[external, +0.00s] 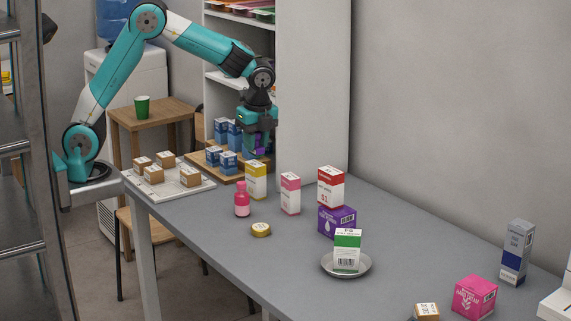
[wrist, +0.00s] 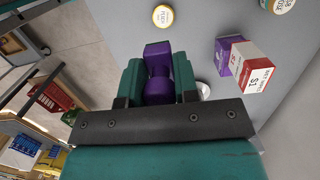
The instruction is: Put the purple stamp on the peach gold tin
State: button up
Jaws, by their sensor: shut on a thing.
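My gripper (external: 258,138) is shut on the purple stamp (wrist: 158,70) and holds it in the air. In the wrist view the stamp sits between the two green fingers, with its block end at the top. In the external view only a small purple part of it (external: 260,149) shows below the gripper, near the blue boxes. The peach gold tin (external: 261,229) is a low round tin with a pale label on the grey counter, nearer the camera than my gripper. It also shows at the top of the wrist view (wrist: 163,17), apart from the stamp.
A pink bottle (external: 242,199), yellow box (external: 256,180), pink-and-white box (external: 290,194), red-and-white box (external: 330,187) and purple box (external: 336,221) stand around the tin. A green-and-white box (external: 347,250) stands on a metal dish (external: 362,270).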

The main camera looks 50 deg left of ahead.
jog(key=shift+s+d+f, duration=0.1)
jog(key=shift+d+f, duration=0.3)
jog(key=shift+d, duration=0.4)
send_over(259, 226)
notch_tip(259, 226, down, 14)
jog(key=shift+d+f+p, duration=0.1)
jog(key=shift+d+p, duration=0.05)
jog(key=shift+p, duration=0.2)
jog(key=shift+f, duration=2.4)
jog(key=o, duration=0.9)
